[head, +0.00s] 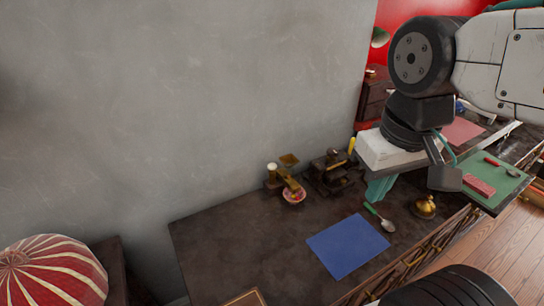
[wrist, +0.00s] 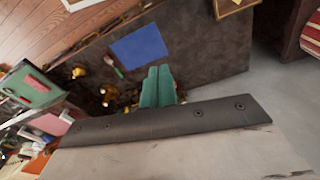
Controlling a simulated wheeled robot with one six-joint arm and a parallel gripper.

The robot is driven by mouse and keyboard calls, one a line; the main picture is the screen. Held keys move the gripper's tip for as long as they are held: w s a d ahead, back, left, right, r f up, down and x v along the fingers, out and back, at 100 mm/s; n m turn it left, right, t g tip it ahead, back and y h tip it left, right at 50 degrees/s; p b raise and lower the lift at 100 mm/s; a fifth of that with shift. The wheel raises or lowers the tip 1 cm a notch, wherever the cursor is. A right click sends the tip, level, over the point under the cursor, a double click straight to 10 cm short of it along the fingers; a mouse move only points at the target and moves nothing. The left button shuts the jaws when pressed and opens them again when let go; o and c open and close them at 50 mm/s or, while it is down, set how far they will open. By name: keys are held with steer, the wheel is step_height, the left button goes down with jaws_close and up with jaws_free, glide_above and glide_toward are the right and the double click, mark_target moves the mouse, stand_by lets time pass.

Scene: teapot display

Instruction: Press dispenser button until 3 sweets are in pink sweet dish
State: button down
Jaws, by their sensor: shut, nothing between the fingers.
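The sweet dish (head: 293,198) is a small pinkish bowl near the wall in the head view. Small coloured bits show in it, too small to count. A brass-coloured dispenser (head: 290,181) stands just behind it and partly over it. I cannot make out its button for certain; a pale round knob (head: 271,167) stands at its left. My gripper (head: 378,190) has teal fingers, shut and empty, above the table to the right of the dish. The fingers also show in the wrist view (wrist: 160,70), where I cannot make out the dish.
A dark machine (head: 332,170) stands between the dispenser and my gripper. A green tray (head: 495,183) is at the right. The table's left part (head: 225,235) is clear.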

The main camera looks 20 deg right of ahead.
steer(key=n, duration=0.2)
glide_above(272, 166)
steer(key=s, duration=0.2)
step_height(272, 166, down, 10)
steer(key=shift+w+a, duration=0.2)
steer(key=f, duration=0.4)
steer(key=w+f, duration=0.1)
steer(key=f, duration=0.9)
steer(key=shift+w+d, duration=0.2)
steer(key=shift+d, duration=0.05)
